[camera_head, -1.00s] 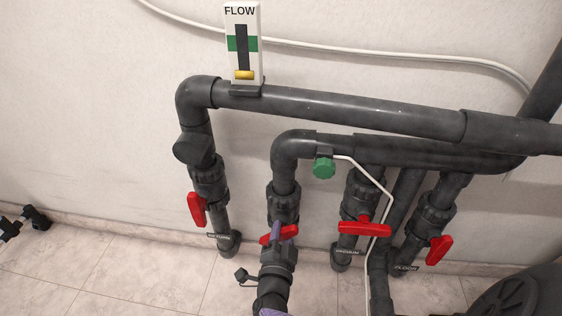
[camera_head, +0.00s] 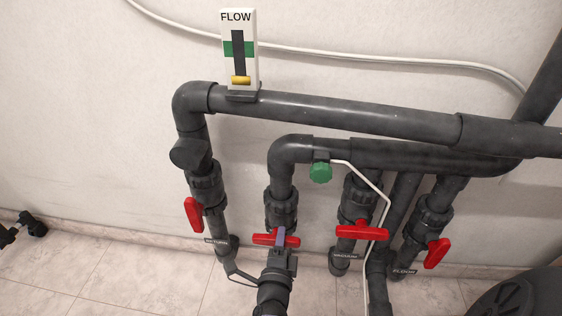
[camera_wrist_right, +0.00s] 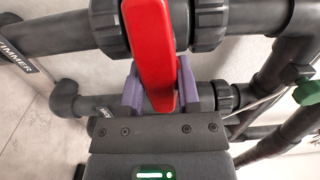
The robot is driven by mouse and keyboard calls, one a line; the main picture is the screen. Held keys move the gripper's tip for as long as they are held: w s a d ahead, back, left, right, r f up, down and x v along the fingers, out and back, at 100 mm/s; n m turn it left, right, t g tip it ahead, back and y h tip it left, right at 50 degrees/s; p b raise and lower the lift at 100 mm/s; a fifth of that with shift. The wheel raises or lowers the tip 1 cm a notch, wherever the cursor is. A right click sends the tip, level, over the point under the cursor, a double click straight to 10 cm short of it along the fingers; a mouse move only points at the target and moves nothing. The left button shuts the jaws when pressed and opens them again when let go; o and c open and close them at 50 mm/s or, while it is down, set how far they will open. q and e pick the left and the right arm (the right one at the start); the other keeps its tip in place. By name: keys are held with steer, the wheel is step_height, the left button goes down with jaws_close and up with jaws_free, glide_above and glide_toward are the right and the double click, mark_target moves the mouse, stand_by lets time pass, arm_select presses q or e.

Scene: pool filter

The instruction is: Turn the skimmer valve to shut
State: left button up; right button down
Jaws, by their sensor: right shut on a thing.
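The skimmer valve is the second from the left in the head view. Its red handle (camera_head: 264,239) lies across the upright pipe, partly hidden by my right gripper (camera_head: 281,236). In the right wrist view the red handle (camera_wrist_right: 150,45) stands between the purple fingers of my right gripper (camera_wrist_right: 158,95), which is shut on it. A "SKIMMER" label (camera_wrist_right: 18,50) shows at the left of that view. My left gripper is not in view.
Other red handles sit on the return valve (camera_head: 193,214) at left, the vacuum valve (camera_head: 360,230) and the floor valve (camera_head: 437,253) at right. A green knob (camera_head: 320,173) hangs close above. The flow gauge (camera_head: 239,50) has its yellow marker low, below the green band.

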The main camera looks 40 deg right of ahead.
steer(key=shift+m, duration=0.3)
steer(key=shift+c, duration=1.6)
jaws_free()
